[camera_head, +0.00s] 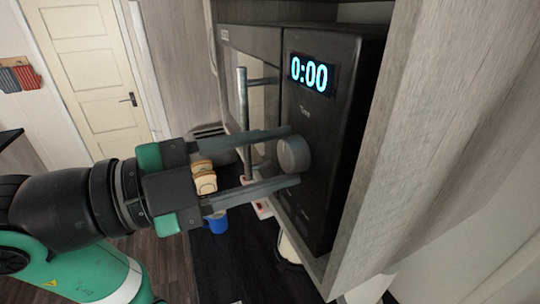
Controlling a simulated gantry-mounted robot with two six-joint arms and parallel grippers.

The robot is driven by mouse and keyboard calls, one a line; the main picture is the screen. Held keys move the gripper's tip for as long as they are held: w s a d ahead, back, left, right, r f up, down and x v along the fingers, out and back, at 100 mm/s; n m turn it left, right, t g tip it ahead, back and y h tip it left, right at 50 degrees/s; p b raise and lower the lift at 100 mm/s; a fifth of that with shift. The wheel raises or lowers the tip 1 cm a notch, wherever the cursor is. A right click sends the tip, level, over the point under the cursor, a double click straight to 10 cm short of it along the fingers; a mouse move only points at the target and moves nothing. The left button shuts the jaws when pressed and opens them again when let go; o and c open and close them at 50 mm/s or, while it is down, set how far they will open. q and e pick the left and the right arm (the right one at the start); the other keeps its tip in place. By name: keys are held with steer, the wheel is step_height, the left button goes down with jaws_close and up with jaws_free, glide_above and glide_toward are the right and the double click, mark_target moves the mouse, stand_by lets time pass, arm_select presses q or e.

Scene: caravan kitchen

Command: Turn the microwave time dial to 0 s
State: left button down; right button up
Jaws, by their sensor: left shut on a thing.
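The black microwave (330,130) sits in a wooden cabinet. Its blue display (311,75) reads 0:00. Below the label "Time" is a round grey dial (293,154). My left gripper (290,157) comes in from the left, with one long finger above the dial and one below it, shut on the dial. The microwave door has a vertical bar handle (242,115), partly hidden behind the upper finger. Smaller markings under the dial are partly covered by the lower finger. My right gripper is not in view.
The cabinet side panel (425,130) stands close on the right of the microwave. Below are a dark counter, a blue mug (217,222) and bread slices (203,178) seen between the fingers. A cream door (92,75) is at the back left.

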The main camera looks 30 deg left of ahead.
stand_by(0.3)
arm_select(q)
steer(key=shift+c, duration=1.6)
jaws_free()
steer(key=shift+s+a, duration=0.1)
steer(key=b+v, duration=0.2)
steer(key=v, duration=0.9)
steer(key=shift+s+b, duration=0.15)
steer(key=shift+b, duration=0.25)
steer(key=shift+a, duration=0.1)
